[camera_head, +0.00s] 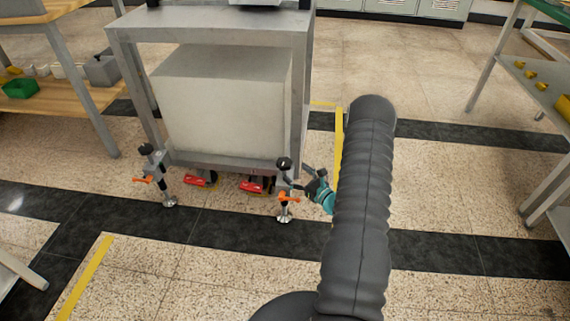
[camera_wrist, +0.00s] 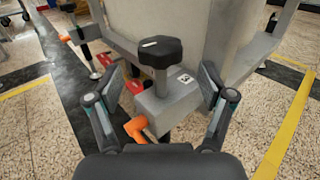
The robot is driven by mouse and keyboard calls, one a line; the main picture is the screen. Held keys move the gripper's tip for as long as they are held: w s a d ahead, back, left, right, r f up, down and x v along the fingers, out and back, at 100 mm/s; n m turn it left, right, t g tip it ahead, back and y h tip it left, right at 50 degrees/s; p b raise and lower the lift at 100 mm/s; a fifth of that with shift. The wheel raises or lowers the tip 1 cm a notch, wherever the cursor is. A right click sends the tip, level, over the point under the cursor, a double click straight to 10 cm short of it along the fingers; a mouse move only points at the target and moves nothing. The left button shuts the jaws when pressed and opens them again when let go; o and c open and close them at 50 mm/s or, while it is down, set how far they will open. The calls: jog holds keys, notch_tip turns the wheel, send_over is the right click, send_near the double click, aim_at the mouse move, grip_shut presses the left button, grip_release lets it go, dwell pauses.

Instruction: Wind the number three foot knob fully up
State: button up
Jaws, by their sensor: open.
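A black lobed foot knob (camera_wrist: 160,52) stands upright on a metal stem above a grey bracket (camera_wrist: 168,104) at the cart's corner. In the head view the same knob (camera_head: 284,163) is at the cart's near right corner. The small white tag (camera_wrist: 186,78) on the bracket is too small to read, so I cannot tell the knob's number. An orange lever (camera_wrist: 136,127) sits below the bracket. My gripper (camera_wrist: 160,74) is open, one finger on each side of the bracket and stem, with nothing held. In the head view my gripper (camera_head: 303,179) is just right of the foot.
The grey-framed cart (camera_head: 215,22) carries a large pale block (camera_head: 222,100). A second foot knob (camera_head: 147,149) is at its near left corner. Red castors (camera_head: 252,186) sit under the cart. A workbench (camera_head: 60,98) stands left, shelving (camera_head: 545,95) right. Floor in front is clear.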

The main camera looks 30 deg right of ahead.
aim_at(285, 164)
jog(key=shift+x, duration=3.15)
jog(key=c, duration=1.2)
